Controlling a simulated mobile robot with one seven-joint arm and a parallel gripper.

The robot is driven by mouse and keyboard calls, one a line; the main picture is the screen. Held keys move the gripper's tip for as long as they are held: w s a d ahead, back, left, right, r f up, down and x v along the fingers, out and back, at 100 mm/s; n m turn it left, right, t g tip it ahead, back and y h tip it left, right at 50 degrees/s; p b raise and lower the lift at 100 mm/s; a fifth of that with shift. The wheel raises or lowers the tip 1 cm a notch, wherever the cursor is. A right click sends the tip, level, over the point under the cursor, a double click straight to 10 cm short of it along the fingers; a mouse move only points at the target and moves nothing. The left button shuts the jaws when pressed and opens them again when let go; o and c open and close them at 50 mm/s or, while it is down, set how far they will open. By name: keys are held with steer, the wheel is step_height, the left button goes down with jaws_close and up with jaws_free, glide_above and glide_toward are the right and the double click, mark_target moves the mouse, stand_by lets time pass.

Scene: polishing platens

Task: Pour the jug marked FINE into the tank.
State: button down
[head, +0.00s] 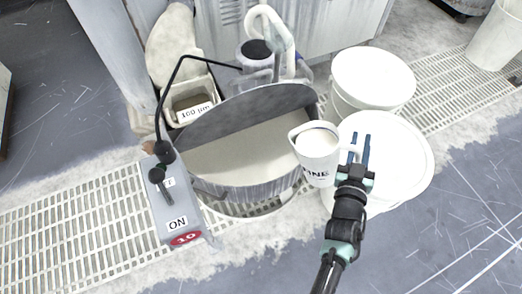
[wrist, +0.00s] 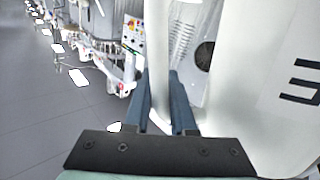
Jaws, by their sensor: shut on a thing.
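The white jug (head: 316,166) shows the dark letters "INE" on its side, the start of the word being hard to read. Its mouth shows pale content, and its spout points left. My gripper (head: 360,150) is shut on the jug's handle, at the jug's right. In the wrist view the blue fingers (wrist: 170,105) close around the white handle (wrist: 159,50), with the jug wall (wrist: 265,110) at right. The jug looks roughly upright, at the right rim of the round tank (head: 245,190).
Two white lidded buckets (head: 398,150) (head: 372,78) stand right of the tank. A grey switch box (head: 175,205) marked "ON" and "10" stands at the front left. A small labelled bin (head: 193,104) and a blue-white hose (head: 280,30) are behind. Floor grating (head: 75,230) runs past.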

steer(key=shift+w+a+r+n+b, duration=0.25)
steer(key=shift+a+r+n+b, duration=0.1)
steer(key=shift+a+r+n, duration=0.25)
steer(key=shift+w+a+r+n+b, duration=0.35)
steer(key=shift+a+r+n, duration=0.3)
steer(key=shift+a+r, duration=0.1)
steer(key=shift+w+a+r+n+b, duration=0.35)
steer(key=shift+a+r+n, duration=0.3)
steer(key=shift+a+r, duration=0.05)
steer(key=shift+w+a+r+n, duration=0.15)
steer(key=shift+a+r+n, duration=0.15)
steer(key=shift+r, duration=0.05)
steer(key=shift+w+a+f+n+b, duration=0.2)
steer(key=shift+a+n+b, duration=0.2)
steer(key=shift+n, duration=0.15)
steer(key=shift+w+a+f+n+b, duration=0.15)
steer(key=shift+a+f+n+b, duration=0.15)
steer(key=shift+n, duration=0.25)
steer(key=shift+w+a+r+n, duration=0.2)
steer(key=shift+a+n, duration=0.2)
steer(key=shift+n, duration=0.2)
steer(key=shift+w+a+r+n, duration=0.2)
steer(key=shift+a+n, duration=0.15)
steer(key=shift+n, duration=0.25)
stand_by(1.0)
steer(key=shift+w+a+r+n, duration=0.1)
steer(key=shift+w+a+n, duration=0.15)
steer(key=shift+a+n, duration=0.45)
stand_by(1.6)
